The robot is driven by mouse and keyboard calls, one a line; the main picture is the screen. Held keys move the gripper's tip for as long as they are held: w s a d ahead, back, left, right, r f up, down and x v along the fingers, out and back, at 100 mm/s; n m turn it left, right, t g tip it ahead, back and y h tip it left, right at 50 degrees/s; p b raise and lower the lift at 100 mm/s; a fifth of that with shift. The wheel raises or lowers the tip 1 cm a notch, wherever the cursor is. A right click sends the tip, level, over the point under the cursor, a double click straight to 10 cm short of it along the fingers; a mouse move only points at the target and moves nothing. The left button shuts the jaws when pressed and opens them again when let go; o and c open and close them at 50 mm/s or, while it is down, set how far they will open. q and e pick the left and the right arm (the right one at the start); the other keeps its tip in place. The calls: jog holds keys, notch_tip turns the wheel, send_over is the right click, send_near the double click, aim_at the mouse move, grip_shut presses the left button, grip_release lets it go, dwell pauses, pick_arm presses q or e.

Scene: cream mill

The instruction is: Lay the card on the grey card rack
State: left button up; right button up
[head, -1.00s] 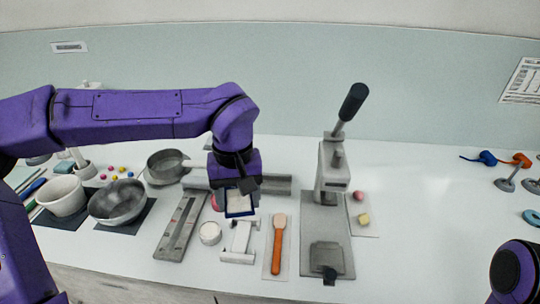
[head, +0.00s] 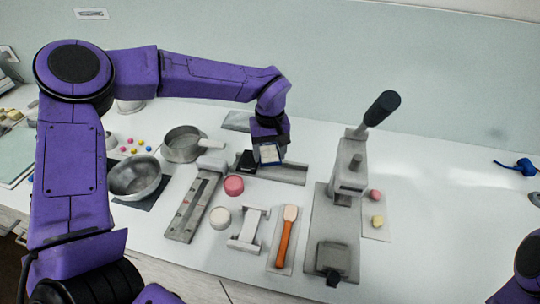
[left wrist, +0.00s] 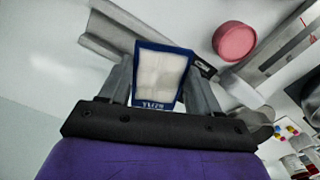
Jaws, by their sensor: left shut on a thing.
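The card (head: 269,155) is white with a blue border. My left gripper (head: 268,143) is shut on it; in the left wrist view the card (left wrist: 160,72) sits between the two fingers. The grey card rack (head: 292,174) appears to be the long, low grey piece just behind and below the card in the head view. It also shows in the left wrist view (left wrist: 108,32), past the card. The card looks held above or in front of the rack; I cannot tell whether they touch. My right gripper is out of view.
A pink round tub (head: 233,186) stands left of the rack. In front are a white round tub (head: 220,217), a white stand (head: 248,230) and an orange-handled spatula (head: 286,236). A lever press (head: 350,175) stands to the right. Metal bowls (head: 135,176) are at the left.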

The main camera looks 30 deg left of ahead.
aim_at(270, 154)
pick_arm(q)
jog(key=f, duration=0.1)
jog(key=f+p, duration=0.1)
jog(key=f, duration=0.1)
jog(key=shift+w+a+f, duration=0.15)
jog(key=shift+w+f, duration=0.2)
jog(key=shift+f, duration=0.1)
jog(key=shift+f, duration=0.25)
